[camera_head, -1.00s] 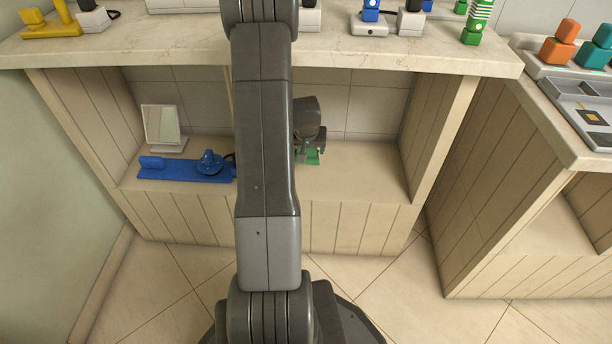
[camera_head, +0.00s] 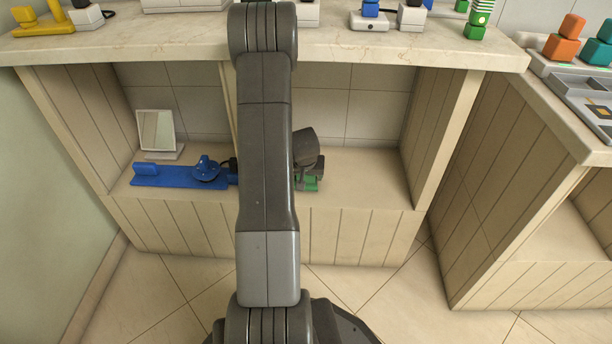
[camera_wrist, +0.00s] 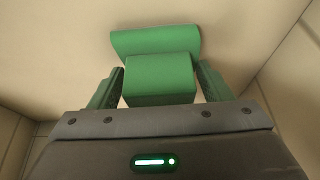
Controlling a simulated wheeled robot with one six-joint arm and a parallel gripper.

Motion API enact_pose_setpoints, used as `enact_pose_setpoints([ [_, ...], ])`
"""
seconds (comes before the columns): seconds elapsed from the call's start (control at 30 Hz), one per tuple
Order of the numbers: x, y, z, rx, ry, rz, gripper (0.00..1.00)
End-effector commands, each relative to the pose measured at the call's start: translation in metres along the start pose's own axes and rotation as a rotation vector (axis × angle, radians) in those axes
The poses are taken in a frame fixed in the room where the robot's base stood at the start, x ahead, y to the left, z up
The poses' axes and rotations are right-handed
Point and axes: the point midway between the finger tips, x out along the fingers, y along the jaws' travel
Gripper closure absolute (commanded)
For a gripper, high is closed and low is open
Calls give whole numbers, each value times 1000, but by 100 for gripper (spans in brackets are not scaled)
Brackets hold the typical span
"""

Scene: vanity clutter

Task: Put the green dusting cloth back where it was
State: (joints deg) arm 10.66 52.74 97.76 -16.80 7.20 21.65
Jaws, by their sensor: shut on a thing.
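The green dusting cloth (camera_wrist: 160,78) shows in the wrist view as a green block with a wider, rolled-looking part beyond it. My gripper (camera_wrist: 155,85) is shut on it, one finger on each side. In the head view my gripper (camera_head: 309,172) is inside the open lower shelf of the vanity, right of its upright divider. A bit of the green cloth (camera_head: 306,184) shows under it, close over the shelf floor. I cannot tell whether the cloth touches the shelf. My arm hides part of the shelf.
A blue stand (camera_head: 180,175) and a small mirror (camera_head: 157,131) are in the left bay. The shelf floor (camera_head: 365,180) right of my gripper is clear. The countertop (camera_head: 400,50) overhangs above, with several coloured items on it. A side cabinet (camera_head: 520,210) stands at right.

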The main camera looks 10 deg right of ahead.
Motion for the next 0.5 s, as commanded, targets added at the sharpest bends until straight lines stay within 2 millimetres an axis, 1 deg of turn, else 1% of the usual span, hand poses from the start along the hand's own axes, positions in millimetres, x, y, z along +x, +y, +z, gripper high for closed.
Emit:
enact_pose_setpoints([
  [0.03, 2, 0, 1, 0, 0, 0, 26],
  [0.13, 1, 0, 0, 0, 0, 0, 6],
  [0.4, 0, 0, 0, -1, 0, 0, 6],
  [0.5, -3, 0, -1, 0, 0, 0, 6],
])
